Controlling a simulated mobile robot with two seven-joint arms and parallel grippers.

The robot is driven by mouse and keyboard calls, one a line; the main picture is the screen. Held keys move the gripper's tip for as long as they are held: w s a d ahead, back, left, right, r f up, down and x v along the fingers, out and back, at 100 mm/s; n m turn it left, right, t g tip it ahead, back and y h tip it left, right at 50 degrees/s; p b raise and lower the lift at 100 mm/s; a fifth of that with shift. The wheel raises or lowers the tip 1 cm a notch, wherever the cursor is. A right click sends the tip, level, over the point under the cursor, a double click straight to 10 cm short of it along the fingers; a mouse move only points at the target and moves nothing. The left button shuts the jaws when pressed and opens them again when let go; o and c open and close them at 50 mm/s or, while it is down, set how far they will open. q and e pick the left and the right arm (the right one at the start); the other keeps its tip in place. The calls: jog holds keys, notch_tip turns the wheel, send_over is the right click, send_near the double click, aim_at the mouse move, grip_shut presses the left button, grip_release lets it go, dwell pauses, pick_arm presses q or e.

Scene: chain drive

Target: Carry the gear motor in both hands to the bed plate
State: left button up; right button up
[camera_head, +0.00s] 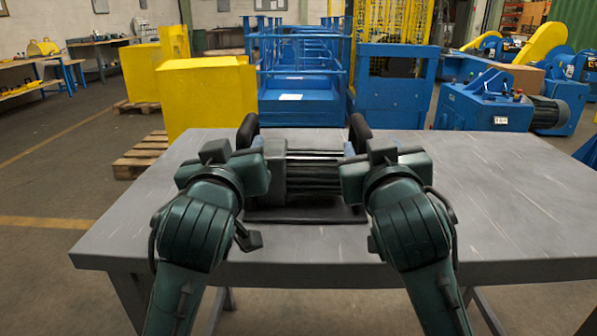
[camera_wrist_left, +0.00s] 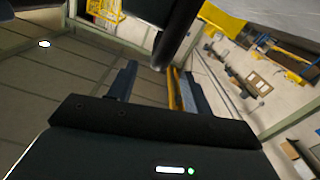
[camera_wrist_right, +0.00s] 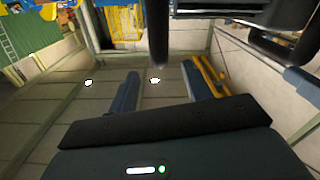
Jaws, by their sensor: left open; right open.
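The gear motor (camera_head: 312,177), a grey ribbed body on a dark base, sits on the grey table between my two arms. Black handles rise at its left (camera_head: 247,129) and right (camera_head: 360,130). My left gripper (camera_head: 258,144) is open at the left handle; in the left wrist view a black bar (camera_wrist_left: 178,30) reaches down between the finger lines. My right gripper (camera_head: 350,150) is open at the right handle; in the right wrist view a black bar (camera_wrist_right: 158,38) stands between the finger lines. My wrists hide parts of the motor. I cannot tell whether any finger touches a handle.
The grey table (camera_head: 500,200) is clear to the right. Behind it stand a yellow block (camera_head: 205,95), a blue railed frame (camera_head: 300,80) and a blue cabinet (camera_head: 390,90). Blue machines (camera_head: 490,108) stand at the back right. No bed plate is clearly identifiable.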

aim_at(245, 123)
pick_arm(q)
jog(key=w, duration=0.8)
jog(key=shift+w, duration=0.2)
pick_arm(e)
jog(key=w, duration=0.8)
jog(key=shift+w, duration=0.2)
pick_arm(q)
jog(key=shift+c, duration=0.2)
grip_shut()
pick_arm(e)
grip_shut()
pick_arm(q)
jog(key=shift+a+r, duration=0.1)
jog(key=shift+r, duration=0.2)
pick_arm(e)
jog(key=shift+r, duration=0.35)
jog(key=shift+d, duration=0.1)
